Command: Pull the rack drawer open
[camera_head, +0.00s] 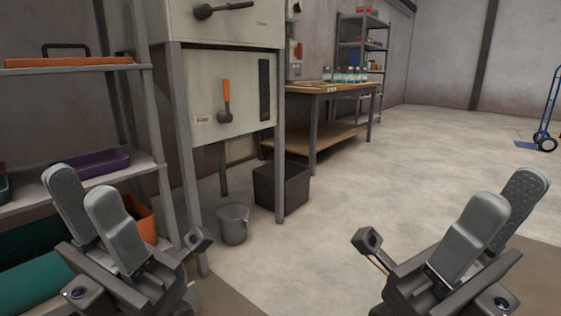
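The rack (150,130) stands at the left edge with grey posts and shelves. At its top is a flat, orange-fronted part (68,62), which looks like the drawer, with a dark bar handle (66,47) above its front edge. Whether it is shut cannot be told. My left gripper (84,186) is in front of the lower rack, below and nearer than the handle, and touches nothing I can see. Its two fingers are apart and empty. My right gripper (506,188) is over the floor at the lower right, its fingers apart and empty, far from the rack.
A purple tray (95,164) lies on the rack's middle shelf, with orange and green bins below. The bagger cabinet (228,95) with levers stands right of the rack. A grey bucket (233,224) and black bin (281,186) stand on the floor. The middle floor is clear.

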